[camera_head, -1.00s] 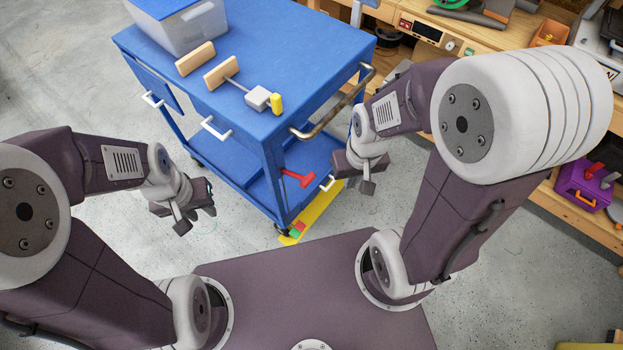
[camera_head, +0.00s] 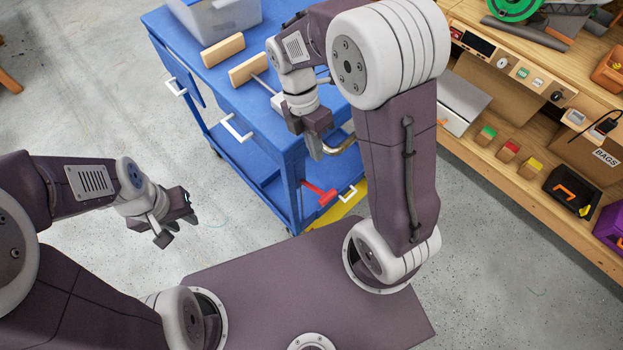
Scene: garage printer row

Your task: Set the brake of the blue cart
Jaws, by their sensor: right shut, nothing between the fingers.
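The blue cart (camera_head: 262,160) stands in front of me with a flat top and a lower shelf. A red lever-like part (camera_head: 320,194) shows low at its near corner, beside a small white handle (camera_head: 347,194). I cannot tell whether the red part is the brake. My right gripper (camera_head: 317,152) is shut and empty, above the cart's near right corner, beside the metal push handle (camera_head: 341,146); I cannot tell whether they touch. My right arm hides part of the cart top and handle. My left gripper (camera_head: 178,230) is open and empty over the floor, left of the cart.
A clear bin (camera_head: 222,18) and two wooden-faced pieces (camera_head: 222,51) sit on the cart top. A yellow floor strip (camera_head: 340,208) lies by its near corner. A wooden workbench (camera_head: 545,205) with small bins runs along the right.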

